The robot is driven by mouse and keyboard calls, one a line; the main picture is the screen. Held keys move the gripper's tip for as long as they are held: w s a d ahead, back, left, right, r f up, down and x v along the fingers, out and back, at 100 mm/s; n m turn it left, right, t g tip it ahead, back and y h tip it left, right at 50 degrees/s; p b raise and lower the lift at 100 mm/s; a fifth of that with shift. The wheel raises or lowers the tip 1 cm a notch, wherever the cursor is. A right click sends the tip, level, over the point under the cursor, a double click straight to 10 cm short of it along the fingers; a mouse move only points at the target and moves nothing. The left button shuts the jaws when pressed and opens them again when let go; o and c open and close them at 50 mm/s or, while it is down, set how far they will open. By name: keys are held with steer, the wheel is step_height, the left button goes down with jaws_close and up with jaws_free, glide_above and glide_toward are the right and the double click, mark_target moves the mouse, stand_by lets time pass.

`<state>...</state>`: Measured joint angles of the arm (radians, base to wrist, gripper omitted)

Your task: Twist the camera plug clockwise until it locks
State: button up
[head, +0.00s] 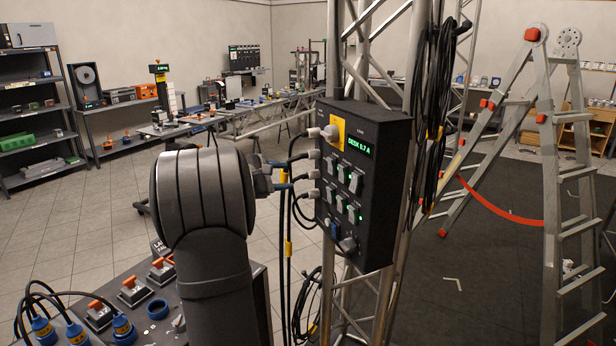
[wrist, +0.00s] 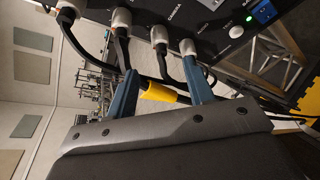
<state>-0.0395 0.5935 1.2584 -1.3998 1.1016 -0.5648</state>
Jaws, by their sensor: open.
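The camera plug (wrist: 160,36) is a pale grey connector with a black cable, in the panel beside the CAMERA label in the wrist view. In the head view my gripper (head: 280,176) is just left of the box. Its grip area is partly hidden there.
Neighbouring plugs (wrist: 120,18) and (wrist: 188,47) stand close on either side, with hanging black cables. A yellow-banded cable (wrist: 160,92) passes near the fingers. The box hangs on a metal truss (head: 345,50). A switch desk (head: 135,295) stands below; a ladder (head: 560,150) is at right.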

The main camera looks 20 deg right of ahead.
mark_target(308, 176)
steer(key=x, duration=1)
steer(key=shift+w+d+f, duration=0.1)
steer(key=shift+w, duration=0.05)
steer(key=c, duration=1)
